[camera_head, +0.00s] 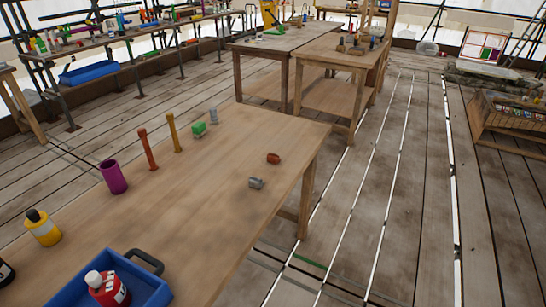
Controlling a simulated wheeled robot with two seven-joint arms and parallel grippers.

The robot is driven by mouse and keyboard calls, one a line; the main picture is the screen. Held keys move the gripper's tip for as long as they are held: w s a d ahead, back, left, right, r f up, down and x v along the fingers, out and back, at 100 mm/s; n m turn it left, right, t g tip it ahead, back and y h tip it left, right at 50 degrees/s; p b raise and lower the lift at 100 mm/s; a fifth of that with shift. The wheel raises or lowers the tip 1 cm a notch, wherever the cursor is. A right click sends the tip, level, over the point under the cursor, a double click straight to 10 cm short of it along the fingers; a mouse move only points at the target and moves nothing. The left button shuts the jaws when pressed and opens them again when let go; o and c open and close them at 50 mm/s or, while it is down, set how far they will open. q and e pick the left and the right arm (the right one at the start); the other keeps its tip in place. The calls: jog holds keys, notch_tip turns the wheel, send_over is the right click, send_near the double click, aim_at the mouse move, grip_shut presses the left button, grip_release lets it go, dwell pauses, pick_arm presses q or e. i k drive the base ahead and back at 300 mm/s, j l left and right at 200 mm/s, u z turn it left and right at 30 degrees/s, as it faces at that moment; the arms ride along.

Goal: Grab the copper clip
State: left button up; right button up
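A small copper-coloured piece (273,158), which looks like the copper clip, lies on the near wooden table (215,190) close to its right edge. Its fine shape is too small to make out. A small grey metal piece (256,183) of similar size lies nearer to me, slightly left of it and apart from it. Neither of my grippers shows in the head view, so I see nothing touching or holding the copper piece.
A blue tray (150,281) holding a red bottle (107,288) is at the front. The table's middle is clear.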

aim_at(272, 158)
jog(key=i+l+u, duration=0.3)
jog(key=i, duration=0.35)
jog(key=i+l+u, duration=0.35)
jog(key=i+l, duration=0.25)
